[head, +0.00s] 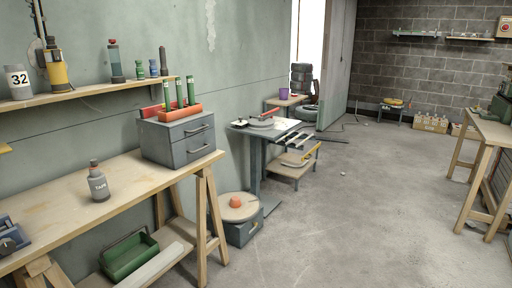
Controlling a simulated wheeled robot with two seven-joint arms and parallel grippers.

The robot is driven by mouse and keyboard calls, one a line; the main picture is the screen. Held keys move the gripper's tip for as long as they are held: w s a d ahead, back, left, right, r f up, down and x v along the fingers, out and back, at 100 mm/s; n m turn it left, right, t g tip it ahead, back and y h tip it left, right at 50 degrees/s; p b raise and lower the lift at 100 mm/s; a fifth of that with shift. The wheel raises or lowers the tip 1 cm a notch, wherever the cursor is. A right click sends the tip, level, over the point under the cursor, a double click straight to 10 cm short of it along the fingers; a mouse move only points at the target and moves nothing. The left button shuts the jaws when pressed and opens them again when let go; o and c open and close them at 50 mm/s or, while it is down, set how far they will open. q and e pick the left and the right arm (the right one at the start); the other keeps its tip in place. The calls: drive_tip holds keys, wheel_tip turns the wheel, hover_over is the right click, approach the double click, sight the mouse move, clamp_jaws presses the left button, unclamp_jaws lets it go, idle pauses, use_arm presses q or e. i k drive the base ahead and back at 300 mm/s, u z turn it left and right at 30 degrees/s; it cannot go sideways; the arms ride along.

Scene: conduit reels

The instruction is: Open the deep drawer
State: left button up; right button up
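A grey metal cabinet (160,147) stands on the right end of the wooden workbench at left. Its front faces right and shows two drawer fronts, one above the other, each with a bar handle. The upper handle (197,129) and the lower handle (199,149) are both clear of anything. Both drawers look shut. I cannot tell for sure which drawer is the deep one. Neither of my grippers is in view.
An orange holder (180,114) with green tubes sits on the cabinet. A grey bottle (98,184) stands on the workbench (50,190). A grey box with a round wooden disc (238,207) is on the floor beyond the bench. The middle floor (340,220) is mostly free.

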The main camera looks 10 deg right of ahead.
sight(185, 151)
drive_tip(key=z, duration=0.55)
drive_tip(key=i, duration=1.55)
drive_tip(key=u, duration=0.5)
